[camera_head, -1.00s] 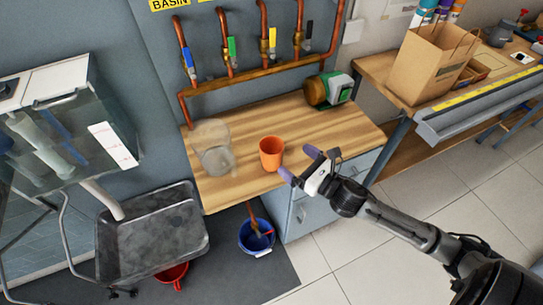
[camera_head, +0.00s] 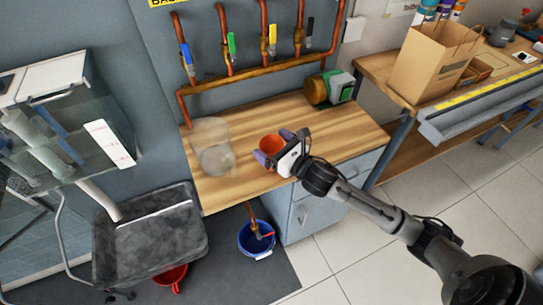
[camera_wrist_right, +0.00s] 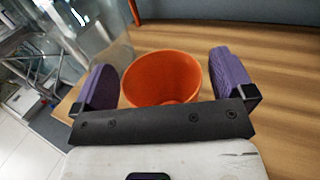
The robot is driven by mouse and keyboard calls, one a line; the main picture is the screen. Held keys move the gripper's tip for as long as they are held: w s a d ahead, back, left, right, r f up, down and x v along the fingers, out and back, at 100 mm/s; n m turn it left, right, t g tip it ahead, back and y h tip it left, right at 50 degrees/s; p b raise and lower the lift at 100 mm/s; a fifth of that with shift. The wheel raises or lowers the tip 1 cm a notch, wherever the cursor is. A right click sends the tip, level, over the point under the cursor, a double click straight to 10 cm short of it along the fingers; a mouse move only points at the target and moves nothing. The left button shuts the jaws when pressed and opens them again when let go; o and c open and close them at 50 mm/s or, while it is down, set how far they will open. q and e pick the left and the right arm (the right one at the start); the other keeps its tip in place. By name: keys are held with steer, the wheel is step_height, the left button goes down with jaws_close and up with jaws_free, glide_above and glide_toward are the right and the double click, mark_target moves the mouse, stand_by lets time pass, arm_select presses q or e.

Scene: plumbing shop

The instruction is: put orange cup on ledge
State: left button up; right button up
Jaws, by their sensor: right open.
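The orange cup (camera_head: 270,144) stands upright on the wooden counter (camera_head: 330,128). In the right wrist view the cup (camera_wrist_right: 162,78) shows its open rim and sits between the two purple fingers. My right gripper (camera_head: 272,148) is open, with one finger on each side of the cup and a visible gap to the right finger. The gripper body hides the cup's lower part in the head view. My left gripper is not in view. I cannot tell which surface is the ledge.
A clear container (camera_head: 212,147) stands just left of the cup. Copper pipes with coloured valve handles (camera_head: 262,75) run along the wall behind. A green and brown device (camera_head: 330,88) sits at the counter's back right. A blue bucket (camera_head: 257,238) is on the floor below.

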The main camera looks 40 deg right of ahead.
steer(key=shift+w, duration=0.25)
steer(key=shift+c, duration=0.5)
steer(key=c, duration=1.2)
steer(key=shift+o, duration=0.2)
steer(key=shift+r, duration=0.2)
